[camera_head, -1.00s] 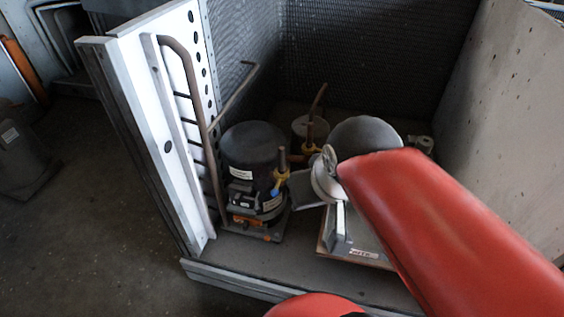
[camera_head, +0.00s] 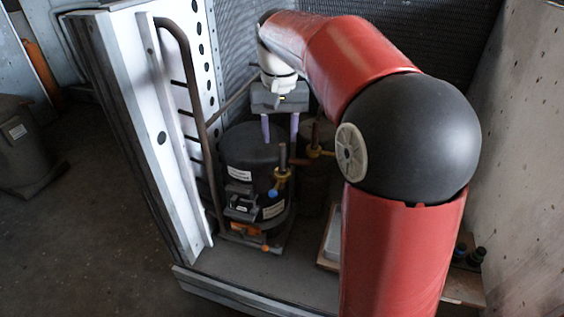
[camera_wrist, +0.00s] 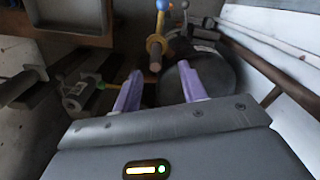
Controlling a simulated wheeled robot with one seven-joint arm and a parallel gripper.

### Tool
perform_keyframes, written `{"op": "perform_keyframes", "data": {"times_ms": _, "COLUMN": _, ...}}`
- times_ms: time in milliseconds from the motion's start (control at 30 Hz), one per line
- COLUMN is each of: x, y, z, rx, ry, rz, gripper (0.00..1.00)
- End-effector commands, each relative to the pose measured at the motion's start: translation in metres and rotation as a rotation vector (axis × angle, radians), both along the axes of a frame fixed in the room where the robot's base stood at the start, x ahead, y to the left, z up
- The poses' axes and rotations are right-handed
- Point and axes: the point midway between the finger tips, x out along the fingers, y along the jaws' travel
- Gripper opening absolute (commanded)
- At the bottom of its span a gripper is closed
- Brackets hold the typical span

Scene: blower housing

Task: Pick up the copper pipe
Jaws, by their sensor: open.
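Several copper-coloured pipes show. A long brown one (camera_head: 198,110) runs down the white panel at left. A short upright stub (camera_head: 283,157) with a yellow fitting stands at the black compressor (camera_head: 252,146). Another pipe (camera_head: 315,136) with a yellow fitting stands just right of it, partly hidden by my arm. My gripper (camera_head: 280,139) is open and empty, pointing down over the compressor top. In the wrist view a copper stub with a yellow collar (camera_wrist: 155,47) appears between and beyond the purple fingertips (camera_wrist: 160,76); contact is not visible.
The white perforated panel (camera_head: 130,85) bounds the left and a concrete-like wall (camera_head: 520,150) the right. A dark mesh wall (camera_head: 400,25) closes the back. A low metal edge (camera_head: 240,298) crosses the front. A wooden board (camera_head: 463,290) lies at lower right.

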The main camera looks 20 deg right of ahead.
Motion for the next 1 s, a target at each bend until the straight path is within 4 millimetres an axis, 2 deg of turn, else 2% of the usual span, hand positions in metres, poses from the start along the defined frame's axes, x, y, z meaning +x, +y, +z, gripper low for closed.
{"op": "perform_keyframes", "data": {"times_ms": 400, "x": -0.004, "y": -0.006, "z": -0.056, "rx": 0.0, "ry": 0.001, "rz": 0.0, "gripper": 0.42}}
{"op": "perform_keyframes", "data": {"times_ms": 700, "x": -0.004, "y": -0.006, "z": -0.061, "rx": 0.0, "ry": -0.001, "rz": 0.001, "gripper": 0.42}}
{"op": "perform_keyframes", "data": {"times_ms": 767, "x": -0.004, "y": -0.006, "z": -0.061, "rx": 0.0, "ry": -0.001, "rz": 0.001, "gripper": 0.37}}
{"op": "perform_keyframes", "data": {"times_ms": 1000, "x": -0.004, "y": -0.005, "z": -0.061, "rx": 0.0, "ry": -0.001, "rz": 0.001, "gripper": 0.06}}
